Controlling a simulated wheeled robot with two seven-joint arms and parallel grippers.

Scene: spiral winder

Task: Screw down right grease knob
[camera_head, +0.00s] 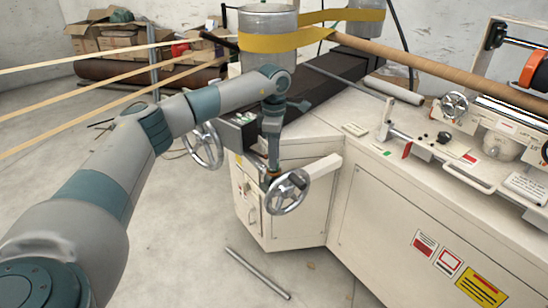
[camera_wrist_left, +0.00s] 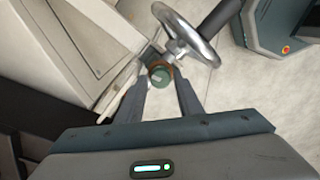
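A small knob with a dark green end and a brown collar (camera_wrist_left: 160,76) shows in the left wrist view, beside a silver handwheel (camera_wrist_left: 186,36). In the head view the handwheel (camera_head: 287,192) sits at the front corner of the cream machine, and the knob is mostly hidden by my gripper. My left gripper (camera_head: 272,168) points down just above and behind the handwheel. In the wrist view its two fingers (camera_wrist_left: 161,84) are apart, with the knob between or just beyond their tips. I cannot tell if they touch it. My right gripper is not in view.
A second handwheel (camera_head: 203,145) is behind my left arm. The cream machine cabinet (camera_head: 385,225) fills the right side, with a long cardboard tube (camera_head: 430,66) above it. A metal rod (camera_head: 257,272) lies on the floor. The floor in front of the cabinet is otherwise mostly clear.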

